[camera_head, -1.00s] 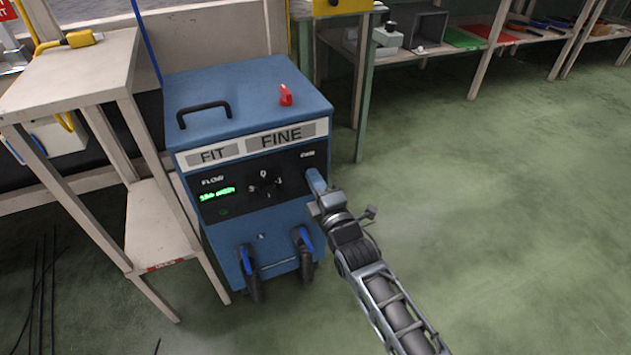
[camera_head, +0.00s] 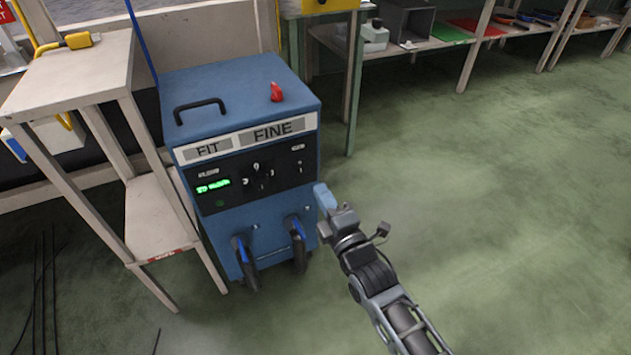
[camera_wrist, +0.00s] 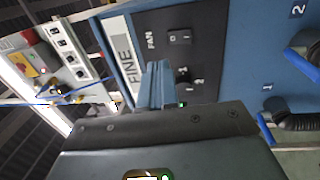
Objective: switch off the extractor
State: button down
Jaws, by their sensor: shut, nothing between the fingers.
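The extractor is a blue cabinet (camera_head: 240,95) with a black control panel (camera_head: 275,180) on its front. A small rocker switch (camera_head: 299,166) is at the panel's right end; in the wrist view this switch (camera_wrist: 180,38) sits beside the word FAN. I cannot tell which side of it is pressed. A dial (camera_head: 258,178) is mid-panel, and a green display (camera_head: 212,186) is lit at the left. My gripper (camera_head: 320,190) is shut and empty, just off the cabinet's right front edge, below the switch. In the wrist view its fingers (camera_wrist: 155,85) partly cover the dial area.
A red knob or lever (camera_head: 277,92) and a black handle (camera_head: 200,108) are on the cabinet's top. Two black hoses (camera_head: 246,265) with blue parts come from its lower front. A pale table (camera_head: 70,75) stands close at left. The green floor at right is open.

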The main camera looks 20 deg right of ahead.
jog(key=shift+s+r+p, duration=0.15)
jog(key=shift+s+p, duration=0.05)
jog(key=shift+s, duration=0.85)
jog(key=shift+s+r+p, duration=0.15)
jog(key=shift+s+p, duration=0.05)
jog(key=shift+s, duration=0.8)
jog(key=s+m+g, duration=0.2)
jog(key=s+m, duration=0.5)
jog(key=s, duration=1.3)
jog(key=s+r+m+g, duration=0.1)
jog(key=s+r+m, duration=0.2)
jog(key=s, duration=0.4)
jog(key=s+r+m+g, duration=0.1)
jog(key=s+r+m, duration=0.25)
jog(key=s, duration=0.35)
jog(key=s+r+m, duration=0.5)
jog(key=s+r, duration=0.1)
notch_tip(320, 180, up, 23)
jog(key=p, duration=2.2)
jog(key=shift+w+a+f+g+p, duration=0.15)
jog(key=shift+a+g+p, duration=0.1)
jog(key=shift+g+p, duration=0.1)
